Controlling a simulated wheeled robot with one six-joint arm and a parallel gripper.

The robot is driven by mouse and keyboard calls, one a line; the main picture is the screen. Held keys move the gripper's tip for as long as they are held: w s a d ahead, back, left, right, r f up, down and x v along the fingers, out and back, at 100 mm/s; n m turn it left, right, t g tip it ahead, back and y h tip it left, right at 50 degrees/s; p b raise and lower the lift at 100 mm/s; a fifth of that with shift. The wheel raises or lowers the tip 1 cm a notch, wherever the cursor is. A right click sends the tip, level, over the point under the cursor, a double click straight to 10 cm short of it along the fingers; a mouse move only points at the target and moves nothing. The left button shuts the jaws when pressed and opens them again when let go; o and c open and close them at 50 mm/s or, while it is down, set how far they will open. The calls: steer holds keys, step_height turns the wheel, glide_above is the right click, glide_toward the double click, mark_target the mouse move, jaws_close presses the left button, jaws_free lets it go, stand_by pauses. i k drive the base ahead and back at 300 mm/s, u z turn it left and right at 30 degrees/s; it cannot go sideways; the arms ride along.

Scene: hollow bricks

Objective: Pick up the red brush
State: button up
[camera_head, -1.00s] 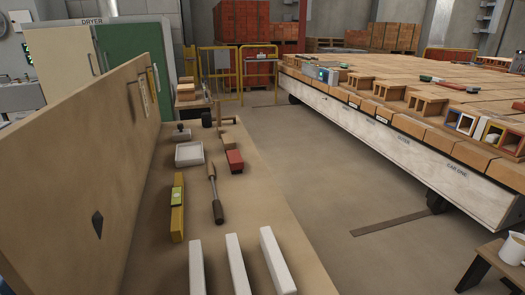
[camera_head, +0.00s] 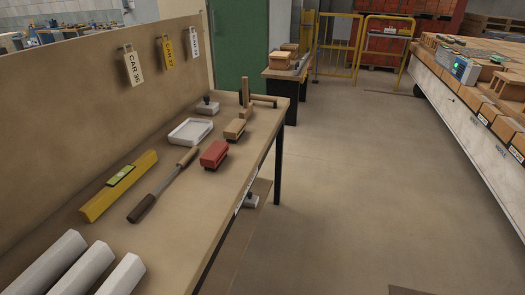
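The red brush (camera_head: 214,153) lies on the wooden workbench (camera_head: 190,230), near its right edge, with a red top and a dark underside. A tan brush-like block (camera_head: 235,129) lies just behind it. My gripper is not in view.
On the bench are a file-like tool (camera_head: 163,185), a yellow level (camera_head: 119,185), a white tray (camera_head: 190,132), a wooden mallet-like tool (camera_head: 247,97) and white bars (camera_head: 85,270). A board (camera_head: 90,90) with tags backs the bench. The floor to the right (camera_head: 350,190) is clear up to a loaded car (camera_head: 480,110).

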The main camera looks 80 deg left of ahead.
mark_target(212, 158)
steer(key=i, duration=0.45)
steer(key=u, duration=2.45)
steer(key=i, duration=2)
steer(key=u, duration=2.05)
